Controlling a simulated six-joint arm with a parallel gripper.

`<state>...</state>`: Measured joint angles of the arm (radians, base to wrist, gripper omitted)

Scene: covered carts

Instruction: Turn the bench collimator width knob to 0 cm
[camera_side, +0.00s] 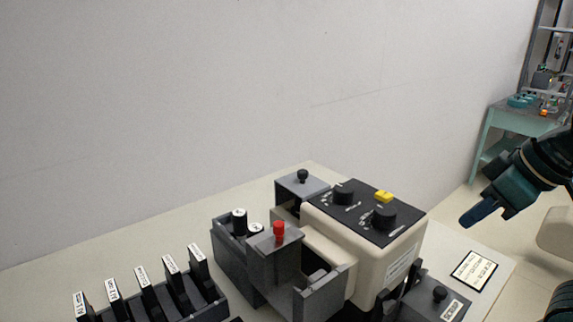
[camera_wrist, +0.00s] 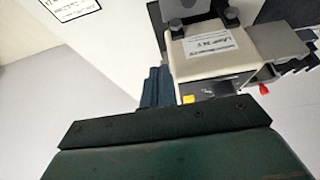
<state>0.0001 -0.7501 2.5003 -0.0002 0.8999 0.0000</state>
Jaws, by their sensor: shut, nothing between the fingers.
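The bench collimator (camera_side: 375,262) is a cream box with a black sloping top panel (camera_side: 366,214). The panel carries two black knobs, a rear one (camera_side: 344,194) and a front one (camera_side: 384,217), with a yellow button (camera_side: 384,196) between and right of them. Their printing is too small to read, so I cannot tell which is the width knob or its setting. My gripper (camera_side: 478,212) is dark blue, shut and empty, in the air right of the collimator and apart from it. In the wrist view, its fingers (camera_wrist: 157,88) are beside the cream box (camera_wrist: 230,55); the yellow button (camera_wrist: 188,99) shows, but the knobs are hidden.
A grey block with a red knob (camera_side: 279,231) and another with a black knob (camera_side: 302,176) adjoin the collimator's left. A rack of labelled plates (camera_side: 170,290) stands front left. A white card (camera_side: 474,270) lies right. The air above the panel is clear.

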